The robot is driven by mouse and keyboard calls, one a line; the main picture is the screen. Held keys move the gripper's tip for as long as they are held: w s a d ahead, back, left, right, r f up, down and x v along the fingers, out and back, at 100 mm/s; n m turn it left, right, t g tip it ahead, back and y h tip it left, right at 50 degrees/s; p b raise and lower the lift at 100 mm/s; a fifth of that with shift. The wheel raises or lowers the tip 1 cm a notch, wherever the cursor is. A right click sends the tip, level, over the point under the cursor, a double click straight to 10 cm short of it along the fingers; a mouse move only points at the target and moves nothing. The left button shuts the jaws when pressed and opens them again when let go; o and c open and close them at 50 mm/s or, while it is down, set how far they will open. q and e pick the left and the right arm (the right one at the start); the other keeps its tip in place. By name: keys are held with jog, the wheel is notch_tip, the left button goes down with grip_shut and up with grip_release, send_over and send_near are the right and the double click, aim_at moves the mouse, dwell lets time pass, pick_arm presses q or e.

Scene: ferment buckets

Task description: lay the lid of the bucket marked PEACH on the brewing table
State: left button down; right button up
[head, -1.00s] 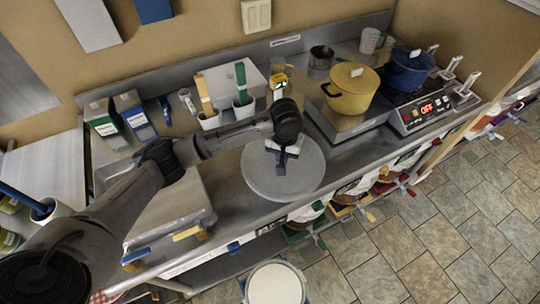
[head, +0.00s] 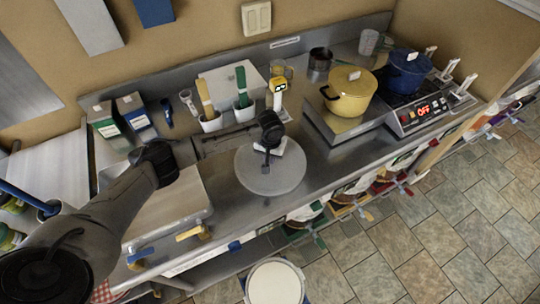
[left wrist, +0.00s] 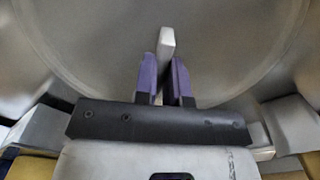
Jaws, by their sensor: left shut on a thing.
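A round grey lid (head: 270,177) is over the brewing table (head: 222,178), near its front edge, in the head view. My left gripper (head: 268,155) points down at the lid's middle. In the left wrist view its purple fingers (left wrist: 166,88) are shut on the lid's upright light grip (left wrist: 167,45), and the lid (left wrist: 90,35) fills the picture behind. The lid looks level and low; I cannot tell whether it touches the table. A round bucket (head: 275,283) with a pale top stands at the bottom edge of the head view; no PEACH marking is readable. My right gripper is not in view.
A yellow pot (head: 350,95) stands to the right, beside a blue pot (head: 407,73) on a hob. White cups (head: 211,121) with coloured tools and a yellow-topped device (head: 278,88) stand behind the lid. A metal box (head: 165,208) lies to the left.

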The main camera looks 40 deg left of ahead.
pick_arm(q)
jog(key=shift+f, duration=0.1)
jog(key=c, duration=1.7)
grip_release()
jog(key=shift+f, duration=0.1)
jog(key=o, duration=0.5)
jog(key=shift+r, duration=0.25)
notch_tip(320, 180, up, 12)
jog(key=b, duration=0.2)
jog(key=shift+b, duration=0.3)
